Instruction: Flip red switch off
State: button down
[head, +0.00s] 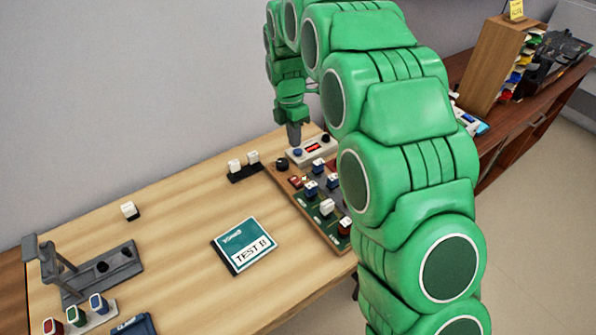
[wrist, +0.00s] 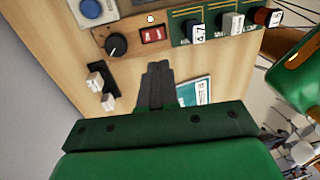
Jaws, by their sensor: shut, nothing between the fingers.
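A small red rocker switch (wrist: 153,35) is set in the wooden panel (wrist: 135,24), beside a black knob (wrist: 115,45). In the head view the red switch (head: 296,181) sits near the panel's upper left part. Its position, on or off, is too small to tell. My gripper (wrist: 158,68) is shut and empty, with its fingertips pointing toward the panel, a little short of the red switch in the wrist picture. In the head view my gripper (head: 294,140) hangs above the panel's far end, near the white box; the exact gap is unclear.
Several blue, white and dark red switches line the green panel section (wrist: 210,34). A black block with white switches (head: 245,172) and a TEST B booklet (head: 244,246) lie left.

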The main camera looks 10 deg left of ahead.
aim_at(299, 182)
jog(key=shift+f, duration=0.15)
jog(key=f, duration=0.4)
jog(key=s+d+f, duration=0.1)
jog(key=f, duration=0.8)
jog(key=shift+s+d+f, duration=0.15)
jog(key=shift+d+f, duration=0.05)
jog(key=shift+f, duration=0.1)
jog(key=shift+d+f, duration=0.1)
jog(key=shift+f, duration=0.05)
jog(key=shift+f+t, duration=0.1)
jog(key=shift+t, duration=0.2)
